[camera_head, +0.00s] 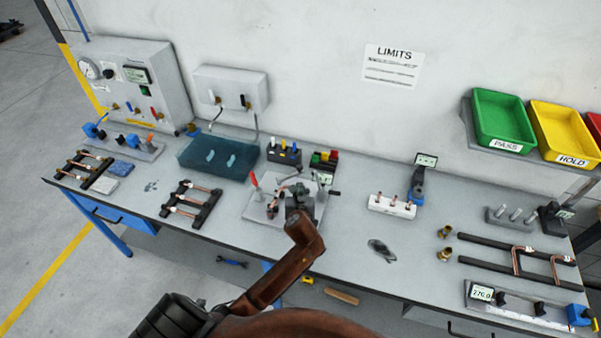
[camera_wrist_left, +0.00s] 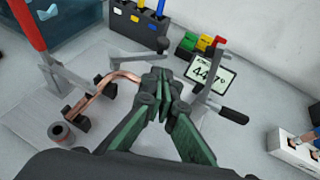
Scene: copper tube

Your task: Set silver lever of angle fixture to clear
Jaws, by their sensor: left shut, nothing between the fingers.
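The angle fixture is a light grey plate (camera_head: 262,212) in the middle of the bench. A bent copper tube (camera_wrist_left: 95,100) lies in its dark supports in the wrist view. A plain silver lever (camera_wrist_left: 135,58) lies across the fixture just beyond my fingertips. A red-handled lever (camera_wrist_left: 27,27) stands at the left. A silver arm with a black handle (camera_wrist_left: 232,115) is at the right. My left gripper (camera_wrist_left: 163,88) is shut and empty over the middle of the fixture, and it also shows in the head view (camera_head: 299,197). Whether it touches a lever cannot be told.
A small display (camera_wrist_left: 208,75) stands behind the fixture, with colored blocks near it. A black rack with copper tubes (camera_head: 190,204) is at the left and a white block (camera_head: 391,206) at the right.

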